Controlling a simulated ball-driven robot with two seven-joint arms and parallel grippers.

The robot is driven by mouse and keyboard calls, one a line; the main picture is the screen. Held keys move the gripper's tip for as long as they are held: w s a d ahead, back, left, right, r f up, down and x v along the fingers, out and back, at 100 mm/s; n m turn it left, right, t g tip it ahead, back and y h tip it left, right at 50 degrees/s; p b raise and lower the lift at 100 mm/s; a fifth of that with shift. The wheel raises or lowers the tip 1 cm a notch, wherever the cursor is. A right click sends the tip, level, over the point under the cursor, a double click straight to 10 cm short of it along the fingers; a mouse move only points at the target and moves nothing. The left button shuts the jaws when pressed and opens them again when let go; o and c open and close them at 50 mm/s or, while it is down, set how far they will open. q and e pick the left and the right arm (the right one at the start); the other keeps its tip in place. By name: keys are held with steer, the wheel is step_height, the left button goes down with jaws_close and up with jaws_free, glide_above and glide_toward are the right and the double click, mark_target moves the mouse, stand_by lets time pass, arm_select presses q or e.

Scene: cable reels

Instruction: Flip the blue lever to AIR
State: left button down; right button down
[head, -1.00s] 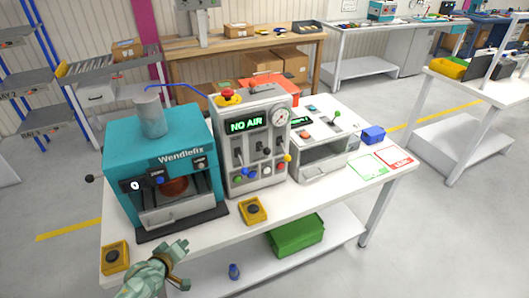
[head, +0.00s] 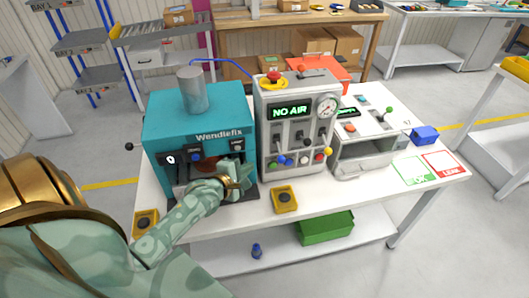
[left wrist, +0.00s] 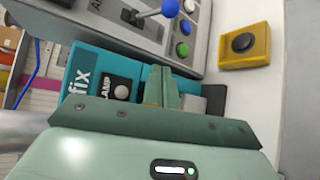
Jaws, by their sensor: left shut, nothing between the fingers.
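The blue lever (head: 281,160) is on the front of the grey panel (head: 262,140), whose green display (head: 291,111) reads NO AIR. In the left wrist view the lever's blue ball knob (left wrist: 170,8) shows at the top edge, on a rod from a dark slotted plate. The plate's label is cut off. My left gripper (head: 245,172) is in front of the teal Wendlefix machine (head: 198,118), left of the lever and apart from it. Its fingers (left wrist: 160,86) are shut and empty, below the knob in the wrist picture. My right gripper is not in view.
Blue, green and white round buttons (left wrist: 182,50) sit close to the lever. A yellow box with a black button (head: 285,199) stands on the white table in front of the panel.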

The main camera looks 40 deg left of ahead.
arm_select(q)
steer(key=b+x, duration=0.3)
steer(key=x, duration=0.6)
steer(key=shift+w+f, duration=0.3)
steer(key=d, duration=0.1)
steer(key=d+r+p, duration=0.1)
steer(key=d+r, duration=0.1)
steer(key=shift+s+d, duration=0.3)
steer(key=shift+s, duration=0.1)
steer(key=shift+p, duration=0.3)
